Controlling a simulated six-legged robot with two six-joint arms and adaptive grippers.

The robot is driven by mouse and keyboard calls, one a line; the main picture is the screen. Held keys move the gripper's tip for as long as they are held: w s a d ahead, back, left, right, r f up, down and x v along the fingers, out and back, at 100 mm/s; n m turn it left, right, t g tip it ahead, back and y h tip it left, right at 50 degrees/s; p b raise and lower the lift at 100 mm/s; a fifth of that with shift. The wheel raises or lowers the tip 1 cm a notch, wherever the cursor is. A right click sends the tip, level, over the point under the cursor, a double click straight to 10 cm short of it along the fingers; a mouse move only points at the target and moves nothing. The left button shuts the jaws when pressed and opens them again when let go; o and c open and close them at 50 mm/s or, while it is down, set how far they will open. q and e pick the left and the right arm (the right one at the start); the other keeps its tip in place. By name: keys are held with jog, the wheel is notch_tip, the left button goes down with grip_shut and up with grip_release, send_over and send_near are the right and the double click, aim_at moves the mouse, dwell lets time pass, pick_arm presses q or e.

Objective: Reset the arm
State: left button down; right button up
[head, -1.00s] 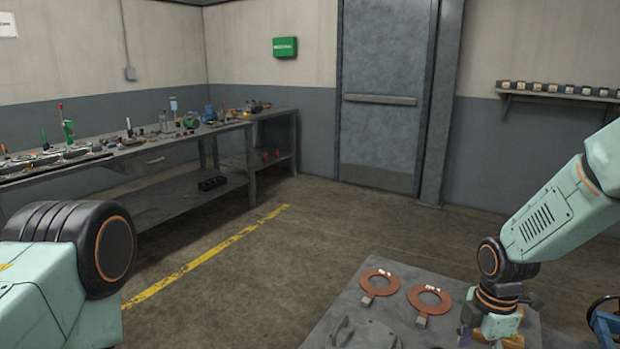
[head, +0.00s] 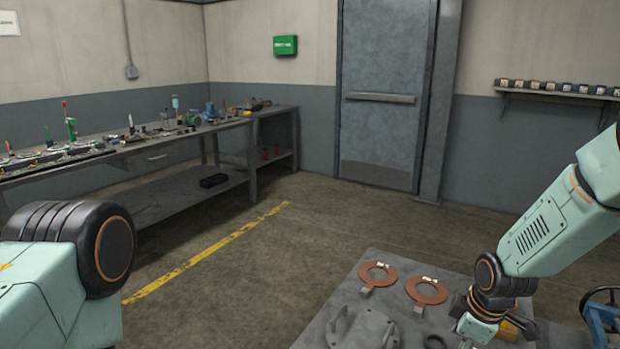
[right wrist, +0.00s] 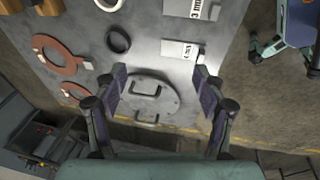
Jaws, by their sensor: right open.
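My right gripper (right wrist: 159,78) is open and empty in the right wrist view, its two fingers spread above the grey table (right wrist: 145,55). A round grey plate with handles (right wrist: 146,98) lies below and between the fingers. In the head view my right arm (head: 540,235) comes in from the right and bends down over the table; its gripper is partly cut off by the bottom edge. On the left only a thick link and joint of my left arm (head: 70,255) show; its gripper is out of view.
Two copper rings (head: 378,274) (head: 426,290) and a black ring (right wrist: 118,40) lie on the table. Light labelled blocks (right wrist: 180,50) lie beside them. A blue-framed wheel (head: 603,312) stands right of the table. A cluttered workbench (head: 160,150) lines the left wall. The middle floor is clear.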

jog(key=s+a+f+m, duration=0.1)
jog(key=s+f+m, duration=0.1)
jog(key=s+a+f+m, duration=0.1)
jog(key=s+f+m, duration=0.1)
jog(key=s+a+f+m+t, duration=0.1)
jog(key=s+f+m, duration=0.1)
jog(key=shift+s+a+m, duration=0.3)
jog(key=shift+s, duration=0.1)
jog(key=s+a+f+m+g+b, duration=0.1)
jog(key=s+f+m, duration=0.2)
jog(key=s, duration=1)
jog(key=s+a+f+m+g, duration=0.1)
jog(key=s+f, duration=0.5)
jog(key=s, duration=0.8)
jog(key=shift+a+m+g+h+b, duration=0.2)
jog(key=shift+m+g+h+b, duration=0.15)
jog(key=shift+m+g, duration=0.6)
jog(key=shift+f, duration=0.15)
jog(key=shift+s, duration=0.15)
